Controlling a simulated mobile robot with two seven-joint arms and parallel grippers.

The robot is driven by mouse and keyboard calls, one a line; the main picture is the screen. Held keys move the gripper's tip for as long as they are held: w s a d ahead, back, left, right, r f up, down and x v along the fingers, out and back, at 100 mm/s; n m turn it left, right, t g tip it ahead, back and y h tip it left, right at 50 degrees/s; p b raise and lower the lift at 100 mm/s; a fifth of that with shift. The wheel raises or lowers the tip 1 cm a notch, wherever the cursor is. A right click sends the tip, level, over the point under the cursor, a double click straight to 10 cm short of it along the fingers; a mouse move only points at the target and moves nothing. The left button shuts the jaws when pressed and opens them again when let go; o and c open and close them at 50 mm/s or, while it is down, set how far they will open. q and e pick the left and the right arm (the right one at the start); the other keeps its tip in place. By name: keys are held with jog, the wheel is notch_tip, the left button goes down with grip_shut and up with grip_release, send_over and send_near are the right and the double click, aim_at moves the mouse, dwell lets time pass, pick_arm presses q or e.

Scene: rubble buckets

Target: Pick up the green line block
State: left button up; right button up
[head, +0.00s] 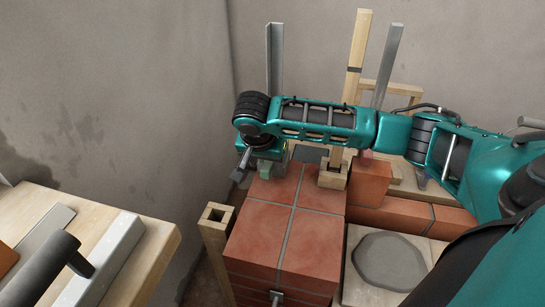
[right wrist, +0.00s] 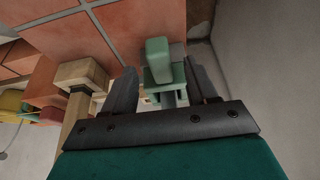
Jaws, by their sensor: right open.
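The green line block (right wrist: 158,58) shows in the right wrist view, a small pale green piece at the edge of the brickwork. A bit of it (head: 265,170) also shows in the head view at the far left corner of the brick pier, mostly hidden by my right arm. My right gripper (right wrist: 163,86) is open, with one dark finger on each side of the block. The block lies between and just beyond the fingers; I cannot tell whether they touch it. In the head view the right gripper (head: 247,166) is at that same corner. My left gripper is not in view.
The red brick pier (head: 268,222) fills the middle. A wooden piece (head: 333,176) stands on it, right of the gripper; a hollow wooden post (head: 216,214) stands left. A workbench (head: 150,240) with tools is at lower left. A grey wall (head: 160,110) is close behind.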

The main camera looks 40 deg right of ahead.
jog(key=shift+x, duration=1.05)
jog(key=c, duration=1.1)
